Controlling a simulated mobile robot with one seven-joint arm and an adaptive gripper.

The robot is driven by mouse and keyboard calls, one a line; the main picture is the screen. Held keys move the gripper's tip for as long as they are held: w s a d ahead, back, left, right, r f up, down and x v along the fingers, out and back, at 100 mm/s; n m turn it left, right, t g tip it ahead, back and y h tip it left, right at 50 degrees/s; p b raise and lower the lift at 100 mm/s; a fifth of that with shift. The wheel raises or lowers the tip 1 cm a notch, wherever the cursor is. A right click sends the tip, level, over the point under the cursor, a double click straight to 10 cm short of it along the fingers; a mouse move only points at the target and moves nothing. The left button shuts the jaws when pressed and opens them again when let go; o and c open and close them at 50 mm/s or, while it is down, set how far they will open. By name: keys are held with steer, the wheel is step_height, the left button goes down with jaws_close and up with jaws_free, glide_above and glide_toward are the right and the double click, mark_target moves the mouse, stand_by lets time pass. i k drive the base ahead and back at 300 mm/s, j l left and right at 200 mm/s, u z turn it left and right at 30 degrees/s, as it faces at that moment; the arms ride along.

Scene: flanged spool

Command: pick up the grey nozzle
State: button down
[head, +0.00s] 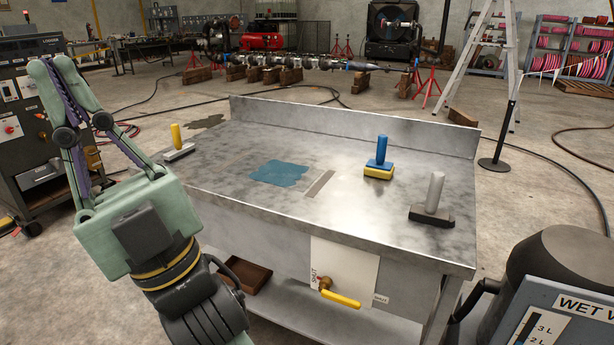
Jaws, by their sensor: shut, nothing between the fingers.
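The grey nozzle (435,190) looks to be the upright light-grey cylinder near the right front corner of the metal bench (350,222). It stands on a flat dark base (432,217). I cannot tell whether the two are joined. My gripper (48,64) is at the far left of the head view, raised, with its fingers pointing up. It is shut and empty, well apart from the nozzle and left of the bench.
A blue upright piece (382,150) sits on a yellow base (379,172). A yellow cylinder (176,136) stands on a grey base (179,152). A blue cloth (280,173) and grey strip (319,184) lie mid-bench. A raised ledge (350,121) runs along the back.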

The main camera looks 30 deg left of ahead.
mark_target(429, 214)
steer(key=i+j+z, duration=0.1)
steer(key=j, duration=0.25)
steer(key=i+j+z, duration=0.1)
steer(key=j, duration=0.25)
steer(key=i+j+z, duration=0.15)
steer(key=j, duration=0.25)
steer(key=i+j+z, duration=0.1)
steer(key=j, duration=0.25)
steer(key=i, duration=0.1)
